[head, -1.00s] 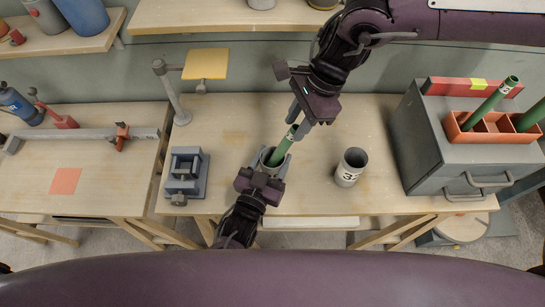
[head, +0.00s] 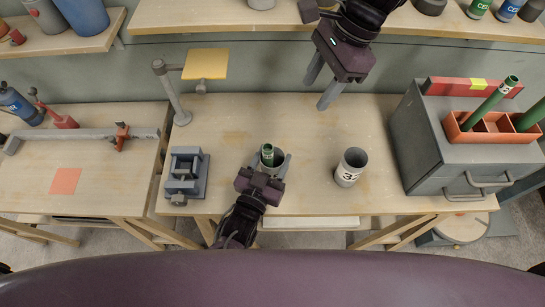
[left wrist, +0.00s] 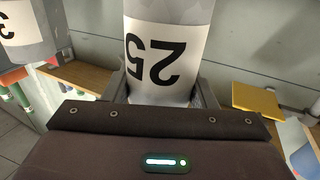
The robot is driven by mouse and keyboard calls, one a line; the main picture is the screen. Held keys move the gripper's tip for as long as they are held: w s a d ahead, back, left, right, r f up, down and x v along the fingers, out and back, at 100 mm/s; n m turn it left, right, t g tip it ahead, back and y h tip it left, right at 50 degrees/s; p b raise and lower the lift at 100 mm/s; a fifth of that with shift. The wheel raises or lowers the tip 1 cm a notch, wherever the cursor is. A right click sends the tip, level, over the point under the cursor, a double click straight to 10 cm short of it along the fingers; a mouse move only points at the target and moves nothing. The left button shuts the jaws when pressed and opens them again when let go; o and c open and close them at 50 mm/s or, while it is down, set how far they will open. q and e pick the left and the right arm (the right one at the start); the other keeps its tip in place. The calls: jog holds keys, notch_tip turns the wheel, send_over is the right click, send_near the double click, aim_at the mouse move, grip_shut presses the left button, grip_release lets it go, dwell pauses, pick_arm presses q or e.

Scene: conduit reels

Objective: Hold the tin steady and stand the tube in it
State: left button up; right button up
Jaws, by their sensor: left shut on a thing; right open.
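The grey tin (head: 277,168) stands near the front of the middle table. My left gripper (head: 268,165) is shut on it, one finger on each side. In the left wrist view the tin (left wrist: 165,60) fills the space between the fingers, and its white label reads 25, upside down. My right gripper (head: 317,94) is open and empty, behind and to the right of the tin, clear of the tube.
A second tin (head: 351,167) marked 32 stands to the right. A grey vise (head: 186,174) and a lamp-like stand with a yellow plate (head: 205,63) are to the left. A grey cabinet (head: 440,140) carries an orange tray (head: 461,134) with green tubes.

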jog(key=shift+v, duration=0.9)
pick_arm(q)
jog(key=o, duration=1.1)
jog(key=shift+c, duration=0.2)
